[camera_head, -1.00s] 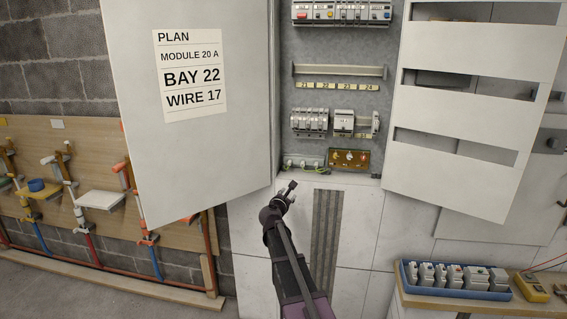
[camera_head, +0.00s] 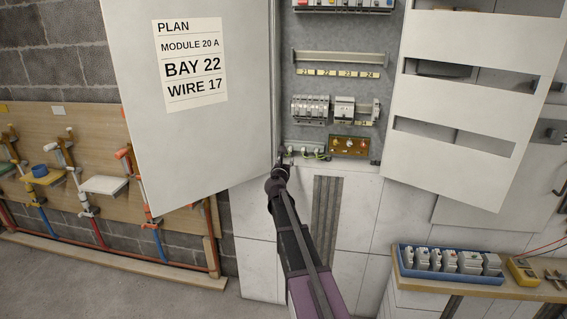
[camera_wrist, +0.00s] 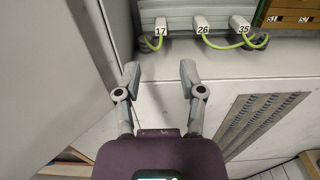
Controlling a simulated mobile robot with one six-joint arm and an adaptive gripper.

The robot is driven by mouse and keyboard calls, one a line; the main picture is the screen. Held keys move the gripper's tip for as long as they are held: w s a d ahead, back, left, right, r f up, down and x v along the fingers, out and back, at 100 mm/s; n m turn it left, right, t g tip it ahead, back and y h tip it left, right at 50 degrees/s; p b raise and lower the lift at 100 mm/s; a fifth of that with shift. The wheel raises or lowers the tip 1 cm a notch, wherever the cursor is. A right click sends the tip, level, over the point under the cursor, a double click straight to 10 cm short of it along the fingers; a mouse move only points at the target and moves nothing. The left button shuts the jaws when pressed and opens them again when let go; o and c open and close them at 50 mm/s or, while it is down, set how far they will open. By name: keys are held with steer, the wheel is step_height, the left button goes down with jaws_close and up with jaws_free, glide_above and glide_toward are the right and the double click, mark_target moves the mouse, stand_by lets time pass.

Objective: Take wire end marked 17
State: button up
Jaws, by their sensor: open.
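The wire end marked 17 (camera_wrist: 160,30) is a white tag with a green-yellow wire, leftmost in a row at the cabinet's bottom in the wrist view. Wire ends marked 26 (camera_wrist: 202,28) and 35 (camera_wrist: 243,28) stand to its right. My gripper (camera_wrist: 158,75) is open and empty, its two fingers spread below wire end 17 in the picture and apart from it. In the head view my gripper (camera_head: 281,166) is at the cabinet's lower left edge and covers part of the row of wire ends. The plan sheet (camera_head: 190,62) on the left door reads bay 22, wire 17.
The open left door (camera_head: 200,140) stands close to my gripper's left. A brass terminal block (camera_head: 349,146) sits right of the wire ends. The right cover panel (camera_head: 470,100) hangs open. A blue tray of modules (camera_head: 450,272) is on the bench at lower right.

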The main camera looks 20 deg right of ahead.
mark_target(289, 150)
steer(key=shift+x, duration=4.35)
jaws_close()
steer(key=shift+v, duration=1.2)
steer(key=shift+v, duration=2.85)
